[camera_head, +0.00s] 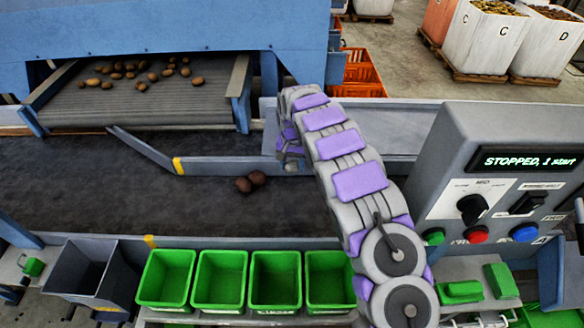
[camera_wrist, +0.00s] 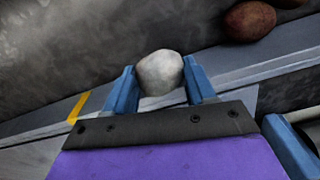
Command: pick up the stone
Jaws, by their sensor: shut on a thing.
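The stone (camera_wrist: 160,73) is pale grey and rounded. In the wrist view it sits between the two blue fingers of my gripper (camera_wrist: 161,84), which are shut on it. In the head view the stone (camera_head: 292,166) shows as a small pale spot below the end of my arm, beside the grey diverter bar. My gripper's fingers are mostly hidden there behind my arm. I cannot tell whether the stone still touches the belt.
Two brown potatoes (camera_head: 250,182) lie on the dark belt (camera_head: 90,185) left of my gripper. A diverter bar (camera_head: 225,166) crosses the belt. Several green bins (camera_head: 220,305) and a grey bin (camera_head: 92,285) line the front. A control panel (camera_head: 500,190) reading "STOPPED" stands right.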

